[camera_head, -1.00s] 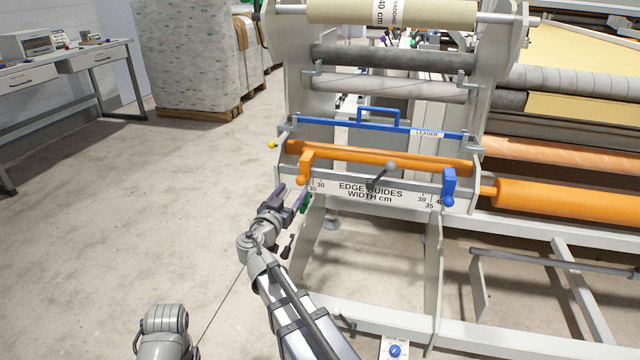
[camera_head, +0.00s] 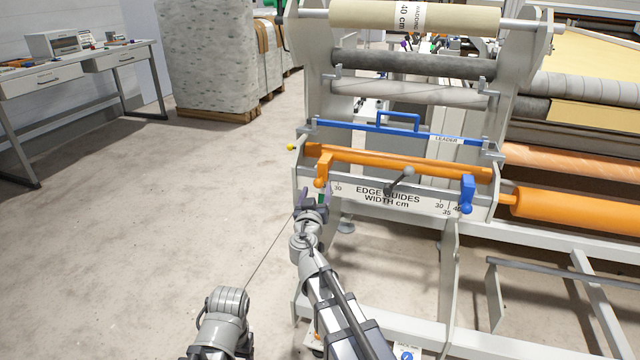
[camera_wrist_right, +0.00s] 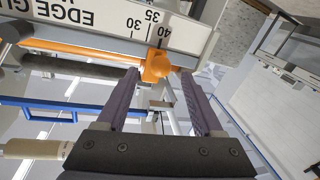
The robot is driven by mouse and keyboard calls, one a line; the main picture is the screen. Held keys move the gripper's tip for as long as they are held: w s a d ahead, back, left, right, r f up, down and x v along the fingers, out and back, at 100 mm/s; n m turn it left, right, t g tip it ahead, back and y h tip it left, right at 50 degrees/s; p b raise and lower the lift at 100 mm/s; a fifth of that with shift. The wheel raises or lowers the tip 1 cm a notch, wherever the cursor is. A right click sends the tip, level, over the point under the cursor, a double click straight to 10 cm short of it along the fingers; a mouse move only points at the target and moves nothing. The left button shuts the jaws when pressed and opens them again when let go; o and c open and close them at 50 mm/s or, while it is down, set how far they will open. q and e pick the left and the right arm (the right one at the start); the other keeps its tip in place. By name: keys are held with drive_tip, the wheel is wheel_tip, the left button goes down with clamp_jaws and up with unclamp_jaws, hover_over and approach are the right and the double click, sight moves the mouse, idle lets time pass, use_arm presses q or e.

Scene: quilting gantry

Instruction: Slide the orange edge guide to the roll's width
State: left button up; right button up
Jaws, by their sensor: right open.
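The orange edge guide (camera_head: 322,170) sits at the left end of the scale plate (camera_head: 400,197), left of its 30 mark. In the right wrist view the orange guide (camera_wrist_right: 156,66) is near the 40 mark; its exact alignment is unclear. My right gripper (camera_head: 314,192) is open just below the guide; the wrist view shows its two fingers (camera_wrist_right: 158,80) on either side of the orange knob, with gaps. The cream roll (camera_head: 455,17) at the top carries a 40 cm label. My left gripper is out of view.
A blue guide (camera_head: 467,190) stands at the plate's right end. A grey-knobbed lever (camera_head: 402,180) is at mid-plate. The blue leader bar (camera_head: 400,132) and orange rod (camera_head: 410,165) lie above. Open floor (camera_head: 150,230) is on the left.

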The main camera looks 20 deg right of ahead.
sight(317, 186)
drive_tip(key=x, duration=0.5)
drive_tip(key=shift+w, duration=0.2)
drive_tip(key=shift+c, duration=0.3)
drive_tip(key=shift+s, duration=0.1)
clamp_jaws()
idle(0.8)
